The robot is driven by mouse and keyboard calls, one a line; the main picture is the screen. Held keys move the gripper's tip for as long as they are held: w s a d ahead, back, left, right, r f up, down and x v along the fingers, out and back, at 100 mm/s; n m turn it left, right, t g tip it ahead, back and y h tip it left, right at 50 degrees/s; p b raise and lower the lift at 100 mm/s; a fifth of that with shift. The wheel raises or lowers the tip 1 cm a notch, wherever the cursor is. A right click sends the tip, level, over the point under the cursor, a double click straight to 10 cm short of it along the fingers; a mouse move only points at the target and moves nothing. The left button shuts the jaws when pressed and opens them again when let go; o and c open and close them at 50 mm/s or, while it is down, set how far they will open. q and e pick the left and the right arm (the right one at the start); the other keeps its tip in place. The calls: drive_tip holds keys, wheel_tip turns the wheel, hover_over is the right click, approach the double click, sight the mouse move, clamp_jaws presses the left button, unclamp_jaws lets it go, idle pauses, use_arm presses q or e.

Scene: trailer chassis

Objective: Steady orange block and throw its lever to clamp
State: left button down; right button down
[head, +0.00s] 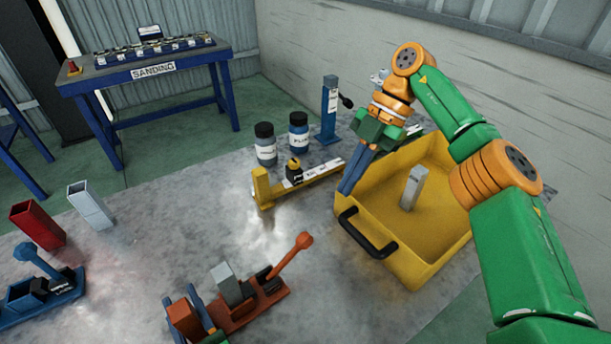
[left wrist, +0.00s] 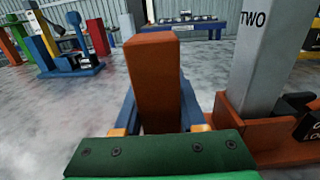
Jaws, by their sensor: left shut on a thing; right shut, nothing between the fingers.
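The orange block (head: 246,310) is a clamp base at the bottom centre, with an upright orange post (head: 183,322) at its left end. Its orange lever (head: 289,257) slants up to the right, ending in a round knob. A grey tube (head: 227,285) stands in it; the left wrist view shows this tube (left wrist: 265,60) marked TWO. My left gripper (head: 200,312) is shut on the orange post, which shows between its blue fingers in the left wrist view (left wrist: 153,75). My right gripper (head: 350,182) is shut and empty, pointing down near the yellow bin's left rim, away from the lever.
The yellow bin (head: 440,255) with a black handle holds a grey tube (head: 413,188). A yellow measuring fixture (head: 262,188), two bottles (head: 265,148) and a blue post (head: 329,112) stand behind. A blue clamp (head: 40,290), red tube (head: 38,225) and grey tube (head: 90,205) are left.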

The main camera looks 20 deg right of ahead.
drive_tip(key=shift+r, duration=0.1)
idle(0.3)
drive_tip(key=s+a+r+t+h, duration=0.2)
drive_tip(key=s+a+r, duration=0.2)
drive_tip(key=a+r, duration=0.25)
hover_over(304, 243)
drive_tip(key=a, duration=0.1)
wheel_tip(304, 243, down, 10)
drive_tip(key=shift+d+f+m, duration=0.15)
drive_tip(key=shift+d+f, duration=0.1)
drive_tip(key=shift+f, duration=0.35)
drive_tip(key=shift+d+f+m, duration=0.15)
drive_tip(key=shift+d+f, duration=0.05)
drive_tip(key=shift+f, duration=0.35)
drive_tip(key=shift+w+d+f, duration=0.2)
drive_tip(key=shift+f, duration=0.35)
